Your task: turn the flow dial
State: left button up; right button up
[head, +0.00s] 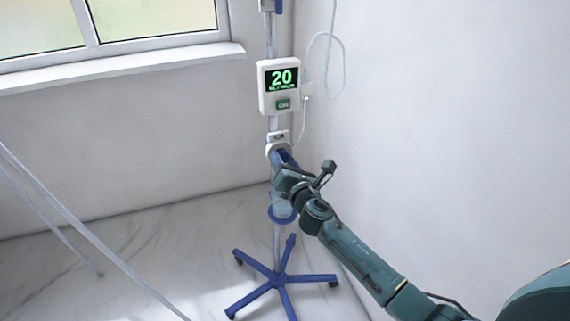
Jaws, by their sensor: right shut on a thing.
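A pole stand (272,40) stands in the corner with a white flow unit on it. The flow dial (273,148), a pale round part, sits on the pole under the unit, mostly hidden behind my gripper. My right gripper (282,161) reaches up to it from the lower right and is shut on it. The fingertips are partly hidden by the wrist. My left gripper is out of view.
A clear tube (341,65) loops at the right wall. A window sill (120,65) is at the upper left. Thin grey bars (85,232) cross the lower left. The left floor is otherwise open.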

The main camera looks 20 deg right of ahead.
jog(key=m, duration=0.5)
jog(key=shift+m+b, duration=0.3)
jog(key=shift+b, duration=0.05)
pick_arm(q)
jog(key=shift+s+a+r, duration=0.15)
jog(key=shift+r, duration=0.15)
pick_arm(e)
jog(key=m, duration=0.5)
jog(key=shift+m, duration=0.3)
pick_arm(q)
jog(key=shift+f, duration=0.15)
pick_arm(e)
jog(key=o, duration=1)
pick_arm(q)
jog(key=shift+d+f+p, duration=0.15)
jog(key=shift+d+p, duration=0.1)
jog(key=shift+p, duration=0.2)
pick_arm(e)
jog(key=s, duration=1.3)
jog(key=shift+d, duration=0.2)
